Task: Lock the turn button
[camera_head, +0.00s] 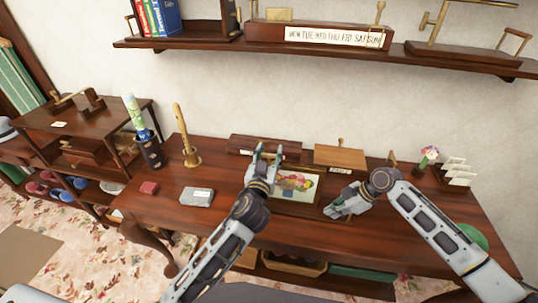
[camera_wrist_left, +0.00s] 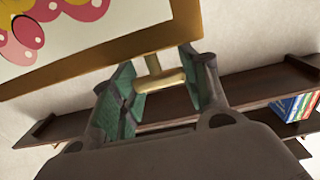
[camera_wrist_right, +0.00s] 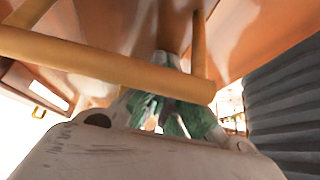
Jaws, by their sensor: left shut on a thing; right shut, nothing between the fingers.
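A framed flower picture (camera_head: 297,184) lies on the desk, and its wooden edge (camera_wrist_left: 100,62) shows large in the left wrist view. A small brass piece (camera_wrist_left: 164,82), apparently the turn button, sticks out by that edge. My left gripper (camera_head: 263,152) is at the picture's upper left corner, and its green-padded fingers (camera_wrist_left: 160,88) are shut on the brass piece. How the button is turned is hard to tell. My right gripper (camera_head: 338,209) is low at the picture's right side, shut and empty. Its fingers (camera_wrist_right: 172,112) are partly behind a brass bar (camera_wrist_right: 110,66) in the right wrist view.
A shelf (camera_head: 330,52) hangs above.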

